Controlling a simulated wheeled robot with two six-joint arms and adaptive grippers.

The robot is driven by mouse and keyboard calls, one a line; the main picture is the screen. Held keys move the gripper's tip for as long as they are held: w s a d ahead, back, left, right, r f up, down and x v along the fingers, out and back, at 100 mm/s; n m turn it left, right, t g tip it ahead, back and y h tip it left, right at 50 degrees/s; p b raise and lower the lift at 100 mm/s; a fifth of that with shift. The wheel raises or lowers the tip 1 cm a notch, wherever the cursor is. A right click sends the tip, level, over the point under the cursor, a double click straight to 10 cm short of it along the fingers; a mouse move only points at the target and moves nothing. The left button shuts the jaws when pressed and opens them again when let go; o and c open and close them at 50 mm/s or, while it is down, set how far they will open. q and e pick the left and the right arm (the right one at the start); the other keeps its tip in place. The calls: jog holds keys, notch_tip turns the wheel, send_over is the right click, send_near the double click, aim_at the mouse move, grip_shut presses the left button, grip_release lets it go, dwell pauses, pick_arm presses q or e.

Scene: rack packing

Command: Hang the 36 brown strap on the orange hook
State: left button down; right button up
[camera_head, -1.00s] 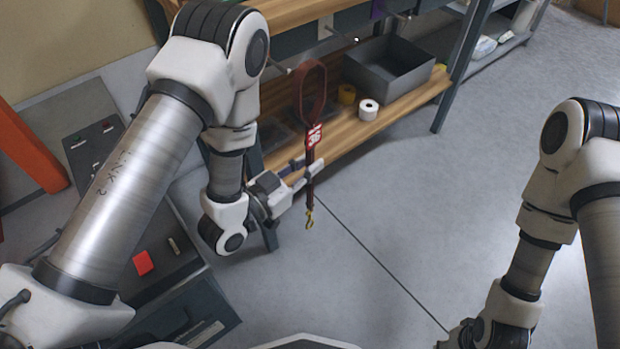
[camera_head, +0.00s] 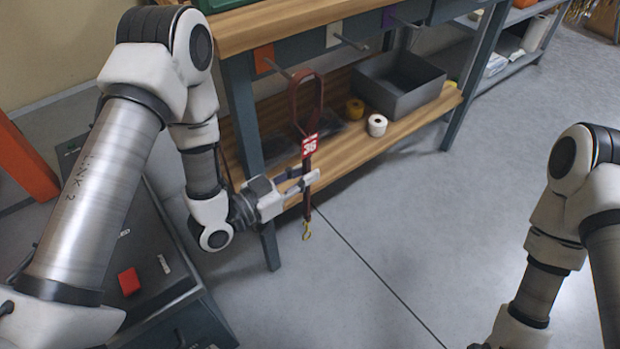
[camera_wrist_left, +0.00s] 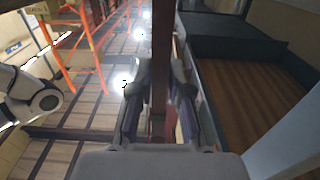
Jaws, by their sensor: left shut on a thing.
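The brown strap (camera_head: 318,100) hangs upright with its loop at the top, a red tag reading 36 (camera_head: 309,146) and a brass clip (camera_head: 306,231) at the bottom. My left gripper (camera_head: 307,182) is shut on the strap below the tag. In the left wrist view the strap (camera_wrist_left: 161,50) runs between the fingers (camera_wrist_left: 158,95). The orange hook (camera_head: 264,58) is an orange plate with a grey peg on the bench's front rail. In the head view the loop is just right of the peg tip; whether they touch I cannot tell. My right gripper is out of frame.
A hook with a white plate (camera_head: 334,34) and one with a purple plate (camera_head: 389,17) are farther right on the rail. The wooden lower shelf (camera_head: 350,158) carries a grey bin (camera_head: 400,95), a yellow roll (camera_head: 354,109) and a white roll (camera_head: 377,125). The floor at right is open.

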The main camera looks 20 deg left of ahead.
pick_arm(q)
jog(key=w+a+f, duration=0.2)
jog(key=w+a, duration=0.2)
jog(key=a, duration=0.1)
dwell(0.7)
jog(key=shift+a, duration=0.1)
dwell(0.4)
jog(key=c, duration=1)
grip_release()
jog(key=shift+c, duration=0.2)
